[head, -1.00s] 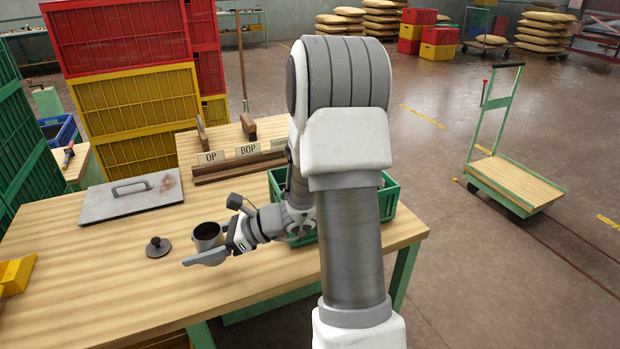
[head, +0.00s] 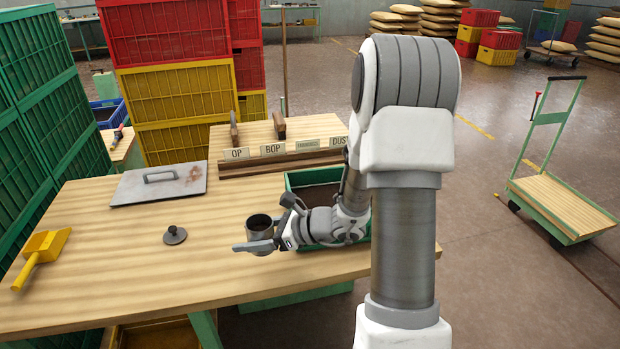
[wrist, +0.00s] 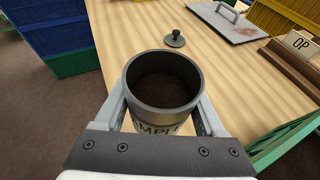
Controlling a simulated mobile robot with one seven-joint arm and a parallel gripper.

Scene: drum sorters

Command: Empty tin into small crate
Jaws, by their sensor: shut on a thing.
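The tin (head: 259,229) is a grey open-topped cylinder standing upright, with its lid off. The wrist view looks into the tin (wrist: 163,82); its inside is dark brown, and lettering on its front is partly hidden. My gripper (head: 262,245) is shut around the tin's sides, one finger on each side in the wrist view. I cannot tell whether the tin touches the table. The small green crate (head: 305,181) is just right of the tin, partly hidden behind my arm, with a dark brown bottom or contents.
The knobbed lid (head: 175,235) lies left of the tin. A metal plate with a handle (head: 158,184) lies farther back. A yellow scoop (head: 42,256) is at the table's left. Labelled wooden racks (head: 262,164) stand behind the crate. The front left table is clear.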

